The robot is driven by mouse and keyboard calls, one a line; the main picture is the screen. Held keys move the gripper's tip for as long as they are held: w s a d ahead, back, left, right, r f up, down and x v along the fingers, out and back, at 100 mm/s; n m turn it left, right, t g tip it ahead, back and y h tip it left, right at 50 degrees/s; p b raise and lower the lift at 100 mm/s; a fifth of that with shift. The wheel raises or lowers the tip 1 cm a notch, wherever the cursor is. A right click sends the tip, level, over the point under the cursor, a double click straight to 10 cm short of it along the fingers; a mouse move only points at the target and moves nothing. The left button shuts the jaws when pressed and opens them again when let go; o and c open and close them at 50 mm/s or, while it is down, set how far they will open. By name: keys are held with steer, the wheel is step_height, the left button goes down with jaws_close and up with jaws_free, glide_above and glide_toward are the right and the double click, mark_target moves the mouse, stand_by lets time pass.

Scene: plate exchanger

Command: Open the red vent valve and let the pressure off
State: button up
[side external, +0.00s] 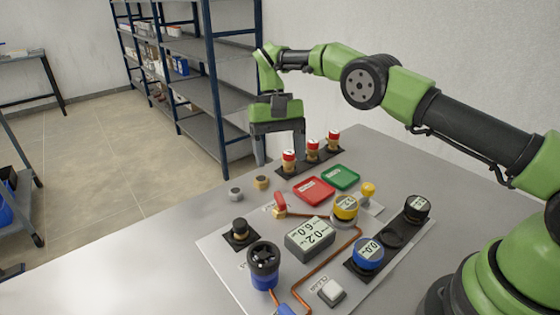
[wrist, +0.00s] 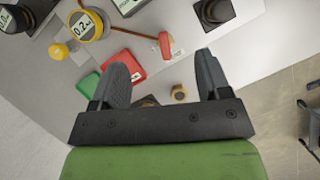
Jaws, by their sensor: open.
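The red vent valve (side external: 280,204), a small red lever on a brass body, stands at the back edge of the grey panel (side external: 222,243). Its red lever (wrist: 165,45) also shows in the wrist view, beyond my fingertips, with a copper pipe running from it. My gripper (side external: 280,152) is open and empty, pointing down behind the valve and well above the table. In the wrist view my gripper (wrist: 163,70) has nothing between its fingers. A yellow-ringed gauge (side external: 345,208) stands right of the valve; in the wrist view this gauge (wrist: 86,25) seems to read 0.2.
A red tray (side external: 313,190) and a green tray (side external: 341,177) lie behind the panel. Several red-topped brass parts (side external: 312,151) stand on a dark strip near my fingers. A grey display box (side external: 310,237), blue gauge (side external: 368,252) and black knob (side external: 263,262) crowd the panel. The table's left is clear.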

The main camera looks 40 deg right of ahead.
mark_target(280, 197)
steer(key=shift+o, duration=0.2)
steer(key=shift+d+f+m, duration=0.1)
steer(key=shift+d+m, duration=0.35)
steer(key=shift+m, duration=0.65)
steer(key=f+m+t, duration=0.2)
steer(key=f+m, duration=0.1)
steer(key=m, duration=0.2)
steer(key=f+m+t+y, duration=0.1)
steer(key=f+m+t, duration=0.1)
steer(key=m, duration=0.3)
steer(key=f+m+t+y, duration=0.1)
steer(key=f+m, duration=0.4)
steer(key=shift+s+a+m+t, duration=0.2)
steer(key=shift+a+m+t, duration=0.1)
steer(key=shift+a+t, duration=0.1)
